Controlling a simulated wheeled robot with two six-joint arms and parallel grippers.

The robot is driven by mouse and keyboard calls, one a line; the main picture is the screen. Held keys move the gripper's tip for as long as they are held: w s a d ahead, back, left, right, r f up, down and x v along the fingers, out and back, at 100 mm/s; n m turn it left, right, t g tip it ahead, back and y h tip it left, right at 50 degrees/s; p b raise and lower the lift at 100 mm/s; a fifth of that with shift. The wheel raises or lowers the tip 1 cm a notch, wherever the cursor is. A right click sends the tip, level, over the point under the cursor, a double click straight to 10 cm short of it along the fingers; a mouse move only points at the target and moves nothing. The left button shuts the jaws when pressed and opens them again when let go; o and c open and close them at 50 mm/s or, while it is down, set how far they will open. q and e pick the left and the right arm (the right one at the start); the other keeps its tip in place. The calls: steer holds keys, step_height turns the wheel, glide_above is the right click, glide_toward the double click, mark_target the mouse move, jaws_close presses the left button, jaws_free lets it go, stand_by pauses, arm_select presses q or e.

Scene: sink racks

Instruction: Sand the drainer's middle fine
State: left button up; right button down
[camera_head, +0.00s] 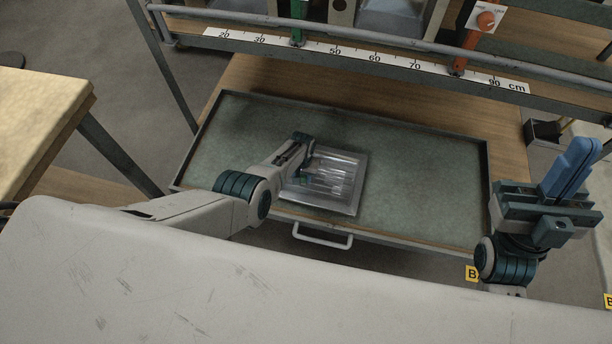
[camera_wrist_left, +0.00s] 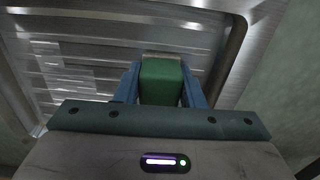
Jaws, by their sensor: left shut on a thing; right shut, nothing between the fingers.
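The drainer (camera_head: 345,182) is a square, ribbed, shiny metal plate lying in the middle of a shallow grey-green tray. It fills most of the left wrist view (camera_wrist_left: 200,38), with raised ribs and a rounded rim at the right. My left gripper (camera_head: 305,179) is over the drainer's left-middle part, shut on a green block (camera_wrist_left: 162,80) held between its blue fingers. The block is at the ribbed surface; I cannot tell whether it touches. My right gripper (camera_head: 577,160) is shut and empty, fingers pointing up, off the tray's right side.
The tray (camera_head: 430,175) has a raised rim and a front handle (camera_head: 322,237); its right part is clear. A shelf with a centimetre scale (camera_head: 375,59) crosses behind. A wooden table (camera_head: 40,115) stands at the left. A small dark box (camera_head: 543,133) is at the right.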

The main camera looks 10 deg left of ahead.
mark_target(332, 183)
arm_select(q)
steer(key=shift+a+f, duration=0.15)
steer(key=shift+a, duration=1.55)
steer(key=shift+w+b, duration=0.55)
steer(key=shift+w, duration=0.15)
steer(key=shift+d, duration=0.25)
steer(key=shift+d+r, duration=0.2)
steer(key=shift+d, duration=1.45)
steer(key=shift+s+d+f+b, duration=0.1)
steer(key=shift+d+b, duration=0.4)
steer(key=shift+d, duration=1)
steer(key=shift+s+d+f+b, duration=0.1)
steer(key=shift+d+b, duration=0.35)
steer(key=shift+d, duration=1.05)
steer(key=shift+d+r+b, duration=0.15)
steer(key=shift+d+b, duration=0.5)
steer(key=shift+d, duration=1.6)
steer(key=shift+d+f+b, duration=0.2)
steer(key=shift+d+b, duration=0.6)
steer(key=shift+d, duration=0.6)
steer(key=shift+d+r, duration=0.1)
steer(key=shift+d, duration=0.2)
steer(key=shift+r, duration=0.1)
steer(key=shift+a+p, duration=0.35)
steer(key=shift+a, duration=0.25)
steer(key=shift+a+p, duration=0.45)
steer(key=shift+a, duration=0.85)
